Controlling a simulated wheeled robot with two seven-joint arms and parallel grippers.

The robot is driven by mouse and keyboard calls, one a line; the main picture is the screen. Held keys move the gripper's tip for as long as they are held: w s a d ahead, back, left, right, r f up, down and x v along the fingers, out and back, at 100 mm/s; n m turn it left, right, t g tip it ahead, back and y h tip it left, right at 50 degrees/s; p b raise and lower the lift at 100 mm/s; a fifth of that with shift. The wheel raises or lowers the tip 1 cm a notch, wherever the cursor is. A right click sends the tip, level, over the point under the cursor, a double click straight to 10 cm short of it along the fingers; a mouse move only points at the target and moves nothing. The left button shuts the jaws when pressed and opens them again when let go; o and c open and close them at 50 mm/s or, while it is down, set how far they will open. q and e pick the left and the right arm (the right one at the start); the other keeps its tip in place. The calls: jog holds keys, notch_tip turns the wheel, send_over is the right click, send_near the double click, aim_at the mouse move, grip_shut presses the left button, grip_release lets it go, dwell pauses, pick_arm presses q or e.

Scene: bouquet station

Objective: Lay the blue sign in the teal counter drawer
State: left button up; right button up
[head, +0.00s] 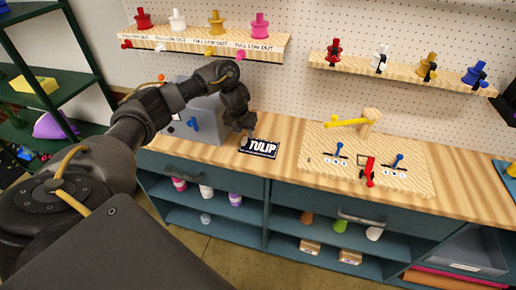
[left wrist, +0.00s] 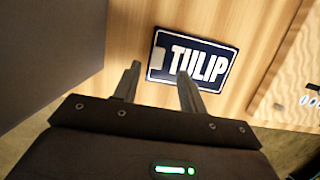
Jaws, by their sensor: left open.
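The blue sign (head: 259,148) is a dark navy plate with a white border and the word TULIP. It lies flat on the wooden counter near its front edge, and it also shows in the left wrist view (left wrist: 215,64). My left gripper (head: 245,138) is at the sign's left end; in the left wrist view its open, empty fingers (left wrist: 159,70) overlap the sign's lower-left corner. I cannot tell whether they touch it. The teal counter has a left drawer front (head: 225,187) below the sign and a right drawer front (head: 325,206); both look shut. My right gripper is out of view.
A grey box (head: 205,122) with a blue lever stands left of the sign. A wooden board (head: 310,150) with levers stands to the right. Open shelves with cups (head: 235,199) are below the drawers. Shelves with coloured knobs (head: 260,24) hang above.

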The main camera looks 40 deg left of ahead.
aim_at(244, 139)
pick_arm(q)
jog(key=x, duration=0.1)
jog(key=p+x, duration=0.1)
jog(key=x, duration=0.2)
jog(key=shift+w+a+f, duration=0.15)
jog(key=shift+a+f, duration=0.05)
jog(key=shift+a, duration=0.1)
jog(key=shift+c, duration=0.3)
grip_shut()
